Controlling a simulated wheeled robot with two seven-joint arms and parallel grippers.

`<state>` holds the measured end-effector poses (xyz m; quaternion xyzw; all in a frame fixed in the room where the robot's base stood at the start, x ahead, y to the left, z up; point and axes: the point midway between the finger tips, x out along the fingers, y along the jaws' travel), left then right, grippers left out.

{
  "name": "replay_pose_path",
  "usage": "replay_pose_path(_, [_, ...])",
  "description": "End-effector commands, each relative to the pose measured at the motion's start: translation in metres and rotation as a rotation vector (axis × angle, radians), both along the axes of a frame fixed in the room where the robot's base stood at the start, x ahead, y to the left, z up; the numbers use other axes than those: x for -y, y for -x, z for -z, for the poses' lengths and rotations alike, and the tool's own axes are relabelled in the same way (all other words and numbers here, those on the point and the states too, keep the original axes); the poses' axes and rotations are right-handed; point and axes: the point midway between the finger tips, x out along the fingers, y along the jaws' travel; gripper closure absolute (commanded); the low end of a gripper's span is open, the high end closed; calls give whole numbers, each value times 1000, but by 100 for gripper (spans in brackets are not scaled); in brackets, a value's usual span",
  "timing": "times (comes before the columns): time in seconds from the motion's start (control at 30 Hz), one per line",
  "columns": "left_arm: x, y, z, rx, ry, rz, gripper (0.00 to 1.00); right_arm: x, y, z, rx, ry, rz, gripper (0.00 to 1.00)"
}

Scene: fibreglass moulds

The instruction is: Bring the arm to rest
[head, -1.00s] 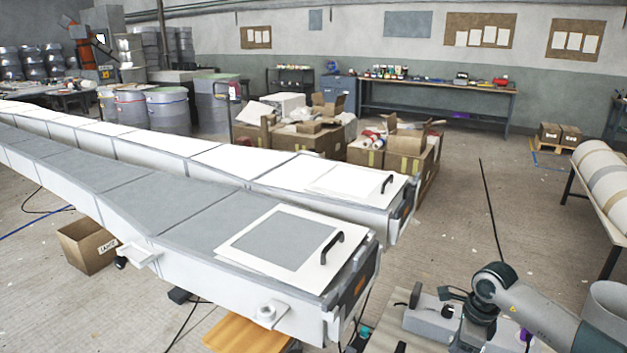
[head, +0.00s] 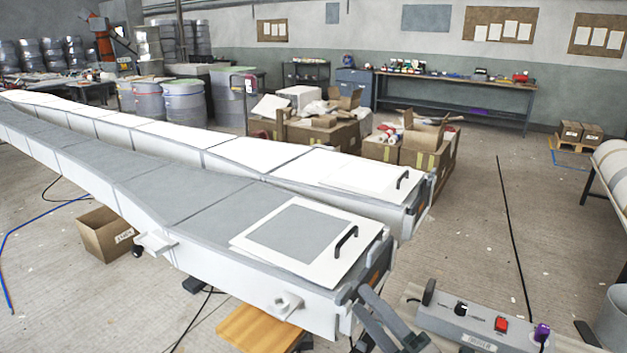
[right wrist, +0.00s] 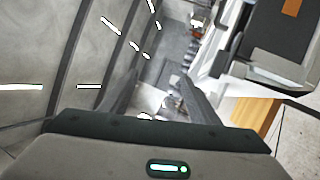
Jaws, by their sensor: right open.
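My right gripper (head: 363,302) shows at the bottom centre of the head view as two dark grey fingers pointing up and left. It is beside the near end of the front mould (head: 180,200), and I cannot tell whether it touches it. In the right wrist view the two dark fingers (right wrist: 160,82) stand apart with nothing held between them. Most of the right arm is outside the head view. My left gripper is in neither view.
A control box (head: 470,322) with buttons lies right of the gripper. A white panel with a black handle (head: 345,241) lies on the front mould. A second mould (head: 270,150) runs behind it. A cardboard box (head: 105,235) stands at left. Floor is open at right centre.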

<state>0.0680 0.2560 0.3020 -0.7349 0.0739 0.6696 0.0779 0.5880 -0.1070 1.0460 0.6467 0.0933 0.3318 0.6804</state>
Motion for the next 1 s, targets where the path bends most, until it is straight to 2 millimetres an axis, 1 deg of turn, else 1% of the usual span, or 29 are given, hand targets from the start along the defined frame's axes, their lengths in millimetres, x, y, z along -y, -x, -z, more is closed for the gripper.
replay_pose_path(0.03, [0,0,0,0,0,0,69,15,1,5,-72,-101,66,44])
replay_pose_path(0.07, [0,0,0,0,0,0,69,25,1,9,-118,-158,106,44])
replay_pose_path(0.1, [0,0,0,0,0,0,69,39,1,15,-179,-232,161,44])
replay_pose_path(0.17, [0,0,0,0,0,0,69,59,4,30,-276,-341,242,44])
replay_pose_path(0.2, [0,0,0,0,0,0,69,72,8,42,-343,-410,296,44])
replay_pose_path(0.27, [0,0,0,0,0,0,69,91,17,64,-449,-508,377,44])
replay_pose_path(0.3, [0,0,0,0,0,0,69,102,25,80,-522,-572,431,44])
replay_pose_path(0.37, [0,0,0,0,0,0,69,117,40,105,-632,-660,512,44])
replay_pose_path(0.4, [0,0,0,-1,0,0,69,125,52,123,-709,-715,565,44])
replay_pose_path(0.47, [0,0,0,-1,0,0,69,135,75,151,-828,-794,645,44])
replay_pose_path(0.5, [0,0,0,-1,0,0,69,140,92,169,-907,-841,697,44])
replay_pose_path(0.57, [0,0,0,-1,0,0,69,144,119,194,-1025,-906,772,44])
replay_pose_path(0.6, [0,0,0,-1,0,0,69,145,138,210,-1100,-942,820,44])
replay_pose_path(0.7, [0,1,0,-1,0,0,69,144,181,238,-1260,-1008,914,44])
replay_pose_path(0.8, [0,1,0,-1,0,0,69,140,214,254,-1374,-1044,980,44])
replay_pose_path(0.9, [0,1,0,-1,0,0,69,136,242,266,-1470,-1070,1032,44])
replay_pose_path(1.0, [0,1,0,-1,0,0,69,132,267,273,-1548,-1086,1074,44])
